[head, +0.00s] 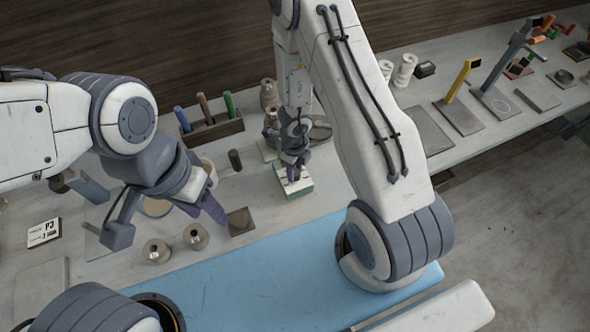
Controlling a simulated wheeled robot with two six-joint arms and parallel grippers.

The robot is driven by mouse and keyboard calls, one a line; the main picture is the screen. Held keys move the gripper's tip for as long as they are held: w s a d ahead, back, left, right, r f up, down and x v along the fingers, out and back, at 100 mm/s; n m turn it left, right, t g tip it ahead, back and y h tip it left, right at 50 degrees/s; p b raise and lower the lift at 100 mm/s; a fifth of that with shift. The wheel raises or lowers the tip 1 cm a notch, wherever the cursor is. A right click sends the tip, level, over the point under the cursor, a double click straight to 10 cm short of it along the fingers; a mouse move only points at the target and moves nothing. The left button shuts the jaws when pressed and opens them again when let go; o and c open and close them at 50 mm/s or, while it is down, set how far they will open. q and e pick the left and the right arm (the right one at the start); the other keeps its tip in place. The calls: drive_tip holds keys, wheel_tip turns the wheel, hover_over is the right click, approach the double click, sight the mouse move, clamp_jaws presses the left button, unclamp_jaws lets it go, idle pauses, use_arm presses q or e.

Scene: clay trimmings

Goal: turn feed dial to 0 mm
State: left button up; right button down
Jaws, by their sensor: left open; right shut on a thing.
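My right gripper (292,172) points down at a small white-topped green block (296,191) beyond the blue mat. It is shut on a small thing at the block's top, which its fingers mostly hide. I cannot make out the feed dial's face, pointer or any 0 mm mark. My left gripper (166,222) is open and empty at the left, over the bench near two small metal spools. It is well apart from the block.
A blue mat (240,290) lies along the front. Two metal spools (157,251) (196,236) and a dark square plate (241,221) lie near my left gripper. A wooden rack (212,132) with coloured handles stands behind. A yellow upright (458,80) stands at the right.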

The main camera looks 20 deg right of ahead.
drive_tip(key=shift+n, duration=0.6)
drive_tip(key=shift+a, duration=0.1)
drive_tip(key=shift+c, duration=2.2)
unclamp_jaws()
drive_tip(key=shift+r, duration=0.15)
wheel_tip(320, 180, up, 10)
drive_tip(key=p, duration=1)
